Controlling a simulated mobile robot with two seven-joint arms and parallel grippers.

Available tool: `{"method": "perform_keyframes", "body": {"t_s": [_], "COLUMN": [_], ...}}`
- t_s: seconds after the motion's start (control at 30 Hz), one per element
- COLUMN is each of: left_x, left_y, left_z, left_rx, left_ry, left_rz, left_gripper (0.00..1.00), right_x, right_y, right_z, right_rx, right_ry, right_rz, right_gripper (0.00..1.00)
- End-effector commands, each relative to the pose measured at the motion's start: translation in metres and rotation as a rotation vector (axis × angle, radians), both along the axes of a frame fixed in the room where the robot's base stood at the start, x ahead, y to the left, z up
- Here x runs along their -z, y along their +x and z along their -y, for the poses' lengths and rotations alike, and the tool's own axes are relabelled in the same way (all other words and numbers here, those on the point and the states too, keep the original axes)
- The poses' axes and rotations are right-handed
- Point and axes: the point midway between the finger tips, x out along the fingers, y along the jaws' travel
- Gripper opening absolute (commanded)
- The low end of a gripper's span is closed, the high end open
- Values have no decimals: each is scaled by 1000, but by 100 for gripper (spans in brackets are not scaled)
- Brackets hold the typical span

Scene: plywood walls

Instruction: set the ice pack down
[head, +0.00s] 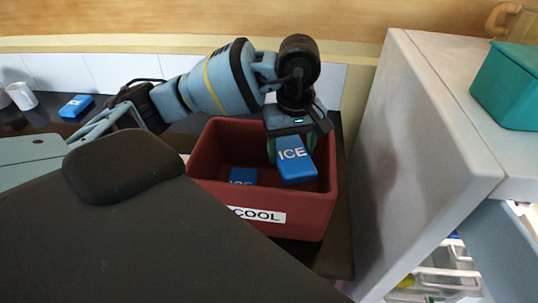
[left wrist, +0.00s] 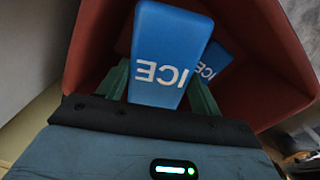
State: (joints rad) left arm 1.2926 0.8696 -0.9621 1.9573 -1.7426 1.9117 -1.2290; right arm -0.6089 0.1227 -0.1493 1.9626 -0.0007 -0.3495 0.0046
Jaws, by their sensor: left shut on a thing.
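My left gripper (head: 291,138) is shut on a blue ice pack (head: 296,160) with white "ICE" lettering. It holds the pack tilted over the right part of the red bin (head: 205,150) labelled "COOL", at about rim height. The held ice pack (left wrist: 170,45) also shows in the left wrist view, between the green fingers (left wrist: 160,88). A second ice pack (head: 243,176) lies inside the bin, left of and below the held one. In the left wrist view this second pack (left wrist: 212,64) is partly hidden behind the held one. My right gripper is not in view.
Another blue ice pack (head: 76,106) lies on the dark counter at the left, near a white cup (head: 22,96). A pale fridge-like cabinet (head: 400,150) stands close right of the bin, with a teal container (head: 510,85) on top. Its open door (head: 505,235) shows at lower right.

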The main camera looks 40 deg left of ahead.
Motion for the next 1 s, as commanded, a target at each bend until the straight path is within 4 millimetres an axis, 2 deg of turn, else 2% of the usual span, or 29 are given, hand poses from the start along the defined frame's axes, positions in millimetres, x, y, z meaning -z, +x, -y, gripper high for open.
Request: {"method": "perform_keyframes", "body": {"t_s": [0.03,0.2,0.37,0.7,1.0], "left_x": [15,24,26,77,87], "left_y": [0,0,0,0,0], "left_z": [0,0,0,-1,0], "left_rx": [0,0,-1,-1,-1], "left_ry": [0,-1,0,0,0], "left_rz": [-9,2,4,4,4], "left_gripper": [36,36,36,36,36], "right_x": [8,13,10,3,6], "right_y": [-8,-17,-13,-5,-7], "right_z": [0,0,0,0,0], "right_rx": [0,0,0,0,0], "right_ry": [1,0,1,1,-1], "right_rz": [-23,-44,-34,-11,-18], "right_gripper": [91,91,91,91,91]}}
